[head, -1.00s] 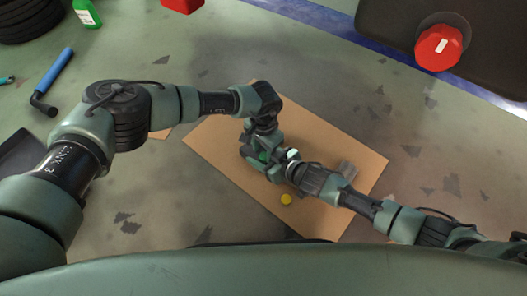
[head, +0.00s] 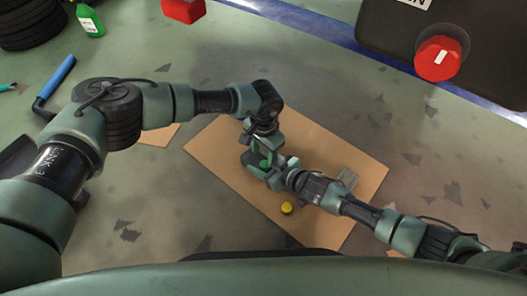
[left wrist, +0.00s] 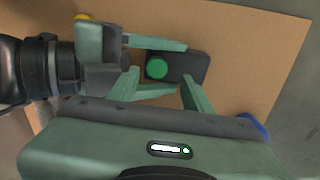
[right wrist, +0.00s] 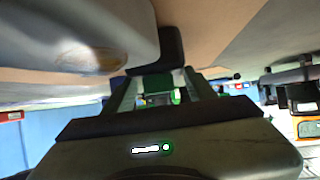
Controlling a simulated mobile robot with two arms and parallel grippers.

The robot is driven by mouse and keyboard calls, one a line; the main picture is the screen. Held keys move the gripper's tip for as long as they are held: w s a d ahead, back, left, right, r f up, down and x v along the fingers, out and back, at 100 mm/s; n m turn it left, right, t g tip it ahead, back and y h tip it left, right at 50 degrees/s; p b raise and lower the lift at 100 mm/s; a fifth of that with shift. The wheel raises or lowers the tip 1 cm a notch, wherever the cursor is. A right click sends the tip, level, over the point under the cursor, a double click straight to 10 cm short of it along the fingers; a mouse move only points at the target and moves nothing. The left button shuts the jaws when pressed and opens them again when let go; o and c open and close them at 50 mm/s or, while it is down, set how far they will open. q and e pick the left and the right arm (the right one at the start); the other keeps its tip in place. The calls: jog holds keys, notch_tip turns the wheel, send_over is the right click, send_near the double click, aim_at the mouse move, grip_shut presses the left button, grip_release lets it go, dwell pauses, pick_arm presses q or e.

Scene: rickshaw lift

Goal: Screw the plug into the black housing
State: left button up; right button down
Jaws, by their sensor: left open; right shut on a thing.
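The black housing (left wrist: 192,67) lies over the cardboard in the left wrist view, with the round green plug (left wrist: 157,68) at its left end. The green plug also shows in the head view (head: 265,164), between my two grippers. I cannot tell how deep the plug sits. A dark block (right wrist: 170,48) shows beyond my right fingers.
The cardboard sheet (head: 325,150) lies under both grippers. A yellow cap (head: 287,208) and a grey block (head: 347,178) are on it.

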pick_arm(q)
jog(key=shift+s+d, duration=0.4)
jog(key=shift+d, duration=0.05)
pick_arm(e)
jog(key=shift+d+f, duration=0.1)
jog(key=shift+f, duration=0.15)
pick_arm(q)
notch_tip(320, 180, up, 12)
jog(key=shift+w+a, duration=0.3)
jog(key=shift+a, duration=0.1)
pick_arm(e)
jog(key=shift+c, duration=2.4)
grip_release()
jog(key=shift+o, duration=0.3)
jog(key=shift+r, duration=0.1)
